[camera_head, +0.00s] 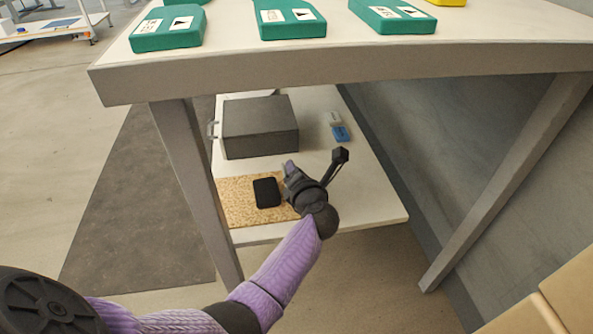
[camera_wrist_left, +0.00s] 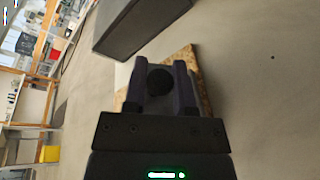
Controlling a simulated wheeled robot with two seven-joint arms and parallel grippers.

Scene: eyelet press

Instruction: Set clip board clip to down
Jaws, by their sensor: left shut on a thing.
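The clip board (camera_head: 237,199) is a tan, speckled board lying on the low shelf under the table; its edge also shows in the left wrist view (camera_wrist_left: 203,82). A black rounded-square piece (camera_head: 267,192), apparently part of the clip, sits on the board. My left gripper (camera_head: 287,174) reaches in at the board's right side, beside the black piece. In the left wrist view its fingers (camera_wrist_left: 160,84) are shut around a dark round piece (camera_wrist_left: 159,80), which seems to be the clip. The arm hides part of the board. Whether the clip is up or down cannot be told. My right gripper is out of view.
A dark grey box (camera_head: 260,128) with a side handle stands behind the board on the shelf (camera_head: 362,187). A small blue item (camera_head: 340,134) and a white one (camera_head: 333,118) lie right of it. The tabletop (camera_head: 345,57) overhangs, with a grey leg (camera_head: 198,180) left of the shelf.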

